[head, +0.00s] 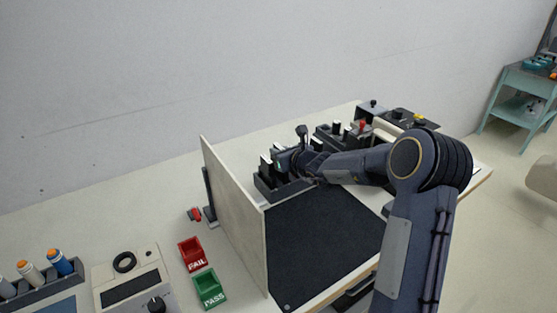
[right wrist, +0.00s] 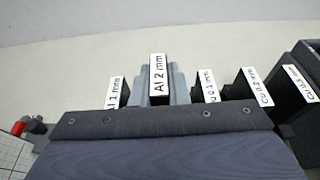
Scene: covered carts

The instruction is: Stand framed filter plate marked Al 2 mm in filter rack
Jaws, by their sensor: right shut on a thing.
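The framed filter plate marked Al 2 mm (right wrist: 158,76) stands upright between the grey fingertips of my right gripper (right wrist: 160,92). The right gripper is shut on it. Its label is in line with other plates' labels: Al 1 mm (right wrist: 115,92) on the left, Cu 0.1 mm (right wrist: 206,86) and Cu 0.2 mm (right wrist: 257,86) on the right. In the head view my right gripper (head: 287,160) is over the dark filter rack (head: 268,192). The plate's lower edge is hidden, so I cannot tell if it rests in its slot. My left gripper is out of view.
A tall pale panel (head: 236,215) stands left of the rack. A black mat (head: 325,240) lies clear in front. Further left are red FAIL (head: 193,254) and green PASS (head: 210,289) trays. More dark fixtures with knobs stand behind my right arm.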

